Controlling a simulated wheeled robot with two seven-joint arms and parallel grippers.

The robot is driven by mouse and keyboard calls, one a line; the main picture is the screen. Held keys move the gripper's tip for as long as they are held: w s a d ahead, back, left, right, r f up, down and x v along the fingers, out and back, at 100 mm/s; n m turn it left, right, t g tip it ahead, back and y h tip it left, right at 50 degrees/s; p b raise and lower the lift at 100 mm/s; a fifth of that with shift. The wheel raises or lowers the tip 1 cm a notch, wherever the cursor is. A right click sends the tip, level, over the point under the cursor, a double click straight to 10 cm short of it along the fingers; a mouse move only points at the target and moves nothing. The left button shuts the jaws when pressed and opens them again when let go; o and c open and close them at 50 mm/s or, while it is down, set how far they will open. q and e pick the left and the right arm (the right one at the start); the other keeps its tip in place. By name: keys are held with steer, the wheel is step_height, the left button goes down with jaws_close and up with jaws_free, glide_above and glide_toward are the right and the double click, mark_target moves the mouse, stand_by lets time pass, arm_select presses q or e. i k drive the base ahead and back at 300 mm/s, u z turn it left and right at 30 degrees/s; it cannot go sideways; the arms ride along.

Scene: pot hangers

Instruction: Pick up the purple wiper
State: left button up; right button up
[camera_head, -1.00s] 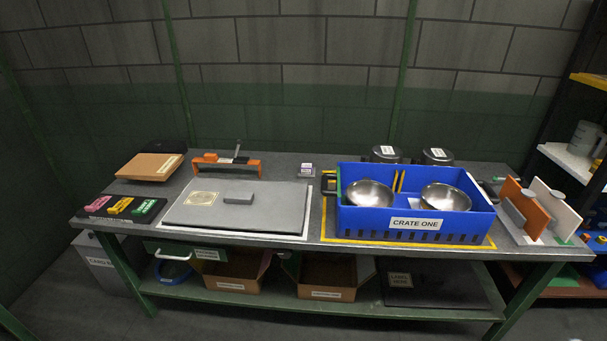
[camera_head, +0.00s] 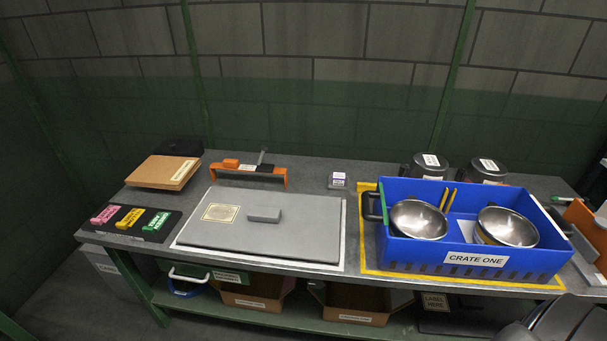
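A small block with a purple part and a white label (camera_head: 338,179) sits on a little grey pad at the back middle of the bench, left of the blue crate. It looks like the purple wiper, but it is too small to make out its full shape. No gripper is near it. My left gripper is not in view. Grey links of what looks like my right arm show at the bottom right corner, with no fingertips visible.
The blue crate (camera_head: 475,260) holds two metal bowls. A grey lidded panel (camera_head: 300,240) lies left of it; an orange-handled tool (camera_head: 248,170) lies behind. Pink, yellow and green labelled blocks (camera_head: 130,217) sit on a black mat. Dark pots (camera_head: 427,167) stand behind the crate.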

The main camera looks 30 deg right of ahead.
mark_target(339, 181)
steer(key=z, duration=0.2)
steer(key=i, duration=0.85)
steer(key=z, duration=0.5)
